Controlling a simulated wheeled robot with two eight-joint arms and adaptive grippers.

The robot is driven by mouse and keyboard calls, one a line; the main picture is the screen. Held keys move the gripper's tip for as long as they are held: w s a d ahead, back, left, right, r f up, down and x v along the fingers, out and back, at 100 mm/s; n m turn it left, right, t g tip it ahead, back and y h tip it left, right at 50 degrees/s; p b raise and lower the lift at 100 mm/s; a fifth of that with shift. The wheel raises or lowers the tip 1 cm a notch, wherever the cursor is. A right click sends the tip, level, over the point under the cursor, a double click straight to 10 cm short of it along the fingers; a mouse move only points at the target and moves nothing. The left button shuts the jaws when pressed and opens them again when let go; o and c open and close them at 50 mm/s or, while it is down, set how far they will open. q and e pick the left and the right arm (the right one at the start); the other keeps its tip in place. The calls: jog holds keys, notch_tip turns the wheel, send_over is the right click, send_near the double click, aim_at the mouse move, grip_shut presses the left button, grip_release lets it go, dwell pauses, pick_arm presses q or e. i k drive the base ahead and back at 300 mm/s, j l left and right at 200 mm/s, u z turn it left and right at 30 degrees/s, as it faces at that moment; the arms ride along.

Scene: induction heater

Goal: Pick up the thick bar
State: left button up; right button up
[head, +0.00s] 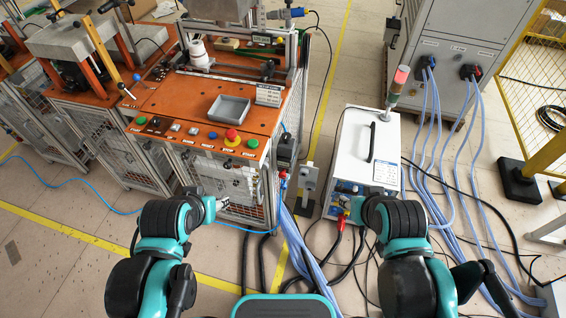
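I cannot make out for sure which item is the thick bar. A small grey tray (229,110) sits on the orange worktop (185,98) and looks empty. Dark bar-like parts (240,71) lie across the back of the worktop, but they are too small to identify. My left gripper (224,202) is low in front of the worktop's mesh cabinet, away from the tray. My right gripper (341,204) is in front of the white box unit's lower front. Both grippers are too small to tell open from shut.
The worktop's front edge carries a red emergency button (232,135) and green buttons (252,144). The white box unit (363,150) stands to the right with a signal lamp (398,82). Blue hoses and black cables (310,265) cover the floor between. A yellow fence (512,90) stands far right.

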aim_at(263, 66)
jog(key=i+j, duration=0.15)
jog(key=j, duration=0.3)
jog(key=i+j, duration=0.2)
jog(key=j, duration=0.25)
jog(key=i+j+z, duration=0.1)
jog(key=j, duration=0.35)
jog(key=i+j, duration=0.25)
jog(key=j, duration=0.2)
jog(key=i+j+z, duration=0.1)
jog(key=j, duration=0.35)
jog(key=i+j, duration=0.2)
jog(key=j, duration=0.25)
jog(key=i+j, duration=0.15)
jog(key=j, duration=0.3)
jog(key=i+j+z, duration=0.1)
jog(key=j, duration=0.4)
